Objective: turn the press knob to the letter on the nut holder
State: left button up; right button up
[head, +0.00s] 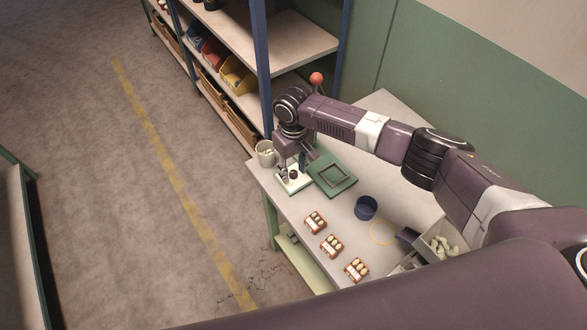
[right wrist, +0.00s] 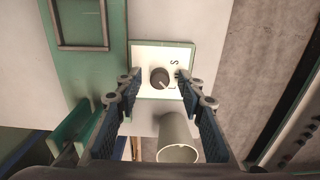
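The press knob (right wrist: 159,77) is a small dark round knob with a pale pointer line, on a white plate (right wrist: 150,56). The letter S shows on the plate to the knob's upper right, and a partly hidden mark, perhaps L, below it. The pointer slants to the lower right. My right gripper (right wrist: 157,80) is open, one finger on each side of the knob; I cannot tell whether they touch it. In the head view the white plate (head: 284,187) lies under the gripper. Three brown nut holders (head: 315,222) (head: 331,246) (head: 356,270) carry pale nuts; their letters are unreadable. My left gripper is not in view.
A green press base (head: 347,187) lies beside the plate, with a red ball (head: 316,79) above behind my arm. A grey cup (head: 265,152) stands close by the plate. A blue bowl (head: 366,208) and a nut bin (head: 428,246) stand on the table (head: 290,212).

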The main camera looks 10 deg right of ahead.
grip_shut()
jog(key=shift+n, duration=1)
jog(key=n, duration=0.3)
jog(key=shift+w+p, duration=0.1)
jog(key=shift+p, duration=0.3)
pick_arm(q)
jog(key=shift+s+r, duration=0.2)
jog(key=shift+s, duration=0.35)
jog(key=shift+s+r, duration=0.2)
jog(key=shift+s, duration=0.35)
pick_arm(e)
jog(key=shift+n, duration=1.9)
grip_release()
